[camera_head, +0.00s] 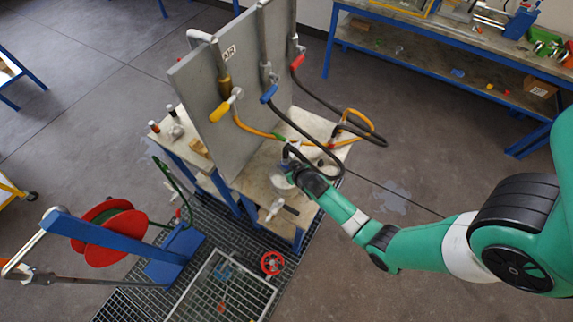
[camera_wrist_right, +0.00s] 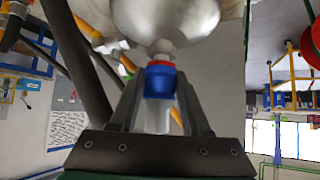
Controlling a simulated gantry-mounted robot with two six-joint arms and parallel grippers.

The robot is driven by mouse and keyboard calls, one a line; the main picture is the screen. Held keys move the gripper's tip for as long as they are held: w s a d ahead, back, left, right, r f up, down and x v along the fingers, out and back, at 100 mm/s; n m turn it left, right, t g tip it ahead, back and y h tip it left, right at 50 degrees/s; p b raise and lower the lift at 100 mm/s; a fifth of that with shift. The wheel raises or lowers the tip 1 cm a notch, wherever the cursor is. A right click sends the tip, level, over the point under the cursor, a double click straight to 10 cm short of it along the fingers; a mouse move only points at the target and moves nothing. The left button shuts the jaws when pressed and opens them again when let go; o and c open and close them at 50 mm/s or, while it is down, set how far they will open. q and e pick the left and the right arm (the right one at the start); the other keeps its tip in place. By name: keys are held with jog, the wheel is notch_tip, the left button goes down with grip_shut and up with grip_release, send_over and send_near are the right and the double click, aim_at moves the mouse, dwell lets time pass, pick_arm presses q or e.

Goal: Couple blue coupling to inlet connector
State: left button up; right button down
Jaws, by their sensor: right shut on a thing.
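The blue coupling (camera_wrist_right: 158,84) sits between the two fingers of my right gripper (camera_wrist_right: 160,72) in the right wrist view. A red ring (camera_wrist_right: 163,63) is at its far end and a pale translucent part is on the near side. Just beyond the ring is a small metal connector (camera_wrist_right: 162,47) on a rounded silver vessel (camera_wrist_right: 175,18). Coupling and connector look in line and very close; I cannot tell whether they are joined. In the head view my right gripper (camera_head: 293,167) is low at the silver vessel (camera_head: 280,181) on the bench, which it partly hides. My left gripper is out of view.
A grey upright panel (camera_head: 220,120) with blue (camera_head: 269,94), red (camera_head: 298,62) and yellow (camera_head: 222,111) valve handles stands beside the gripper. Black and orange hoses (camera_head: 369,121) loop behind it. A hose reel (camera_head: 105,230) stands at lower left. Floor to the right is open.

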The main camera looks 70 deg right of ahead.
jog(key=shift+f+b, duration=0.4)
jog(key=shift+f, duration=0.1)
jog(key=shift+c, duration=1.4)
grip_release()
jog(key=p+v, duration=0.2)
jog(key=v, duration=0.9)
jog(key=shift+s+r+p, duration=0.2)
jog(key=shift+r+p, duration=0.05)
jog(key=shift+p, duration=0.05)
jog(key=shift+a, duration=0.15)
